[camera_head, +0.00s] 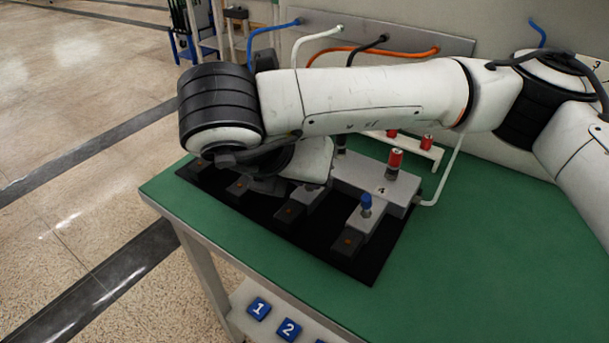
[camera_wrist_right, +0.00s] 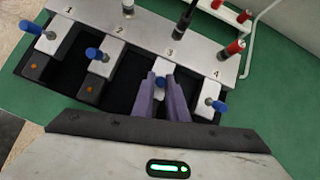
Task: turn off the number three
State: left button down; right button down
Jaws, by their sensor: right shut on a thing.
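A grey manifold (camera_wrist_right: 145,38) has branches numbered 1 to 4, each with a blue handle. In the right wrist view, the purple fingers of my right gripper (camera_wrist_right: 166,98) are shut on the blue handle of number three (camera_wrist_right: 160,81), whose lower part they hide. The handles of number one (camera_wrist_right: 31,27), number two (camera_wrist_right: 93,53) and number four (camera_wrist_right: 219,106) stand free. In the head view, my right arm covers most of the manifold (camera_head: 375,185) and hides the number three handle; the number four handle (camera_head: 366,202) shows. My left gripper is in neither view.
The manifold sits on a black mat (camera_head: 365,270) on a green table (camera_head: 450,285). Red-capped (camera_head: 395,160) and black-capped fittings (camera_wrist_right: 184,20) rise behind the handles. A white rack with red pieces (camera_head: 427,145) stands behind. The table's front right is clear.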

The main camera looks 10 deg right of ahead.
jog(key=c, duration=1.8)
grip_release()
jog(key=v, duration=1)
jog(key=shift+s, duration=0.15)
jog(key=shift+a+r, duration=0.1)
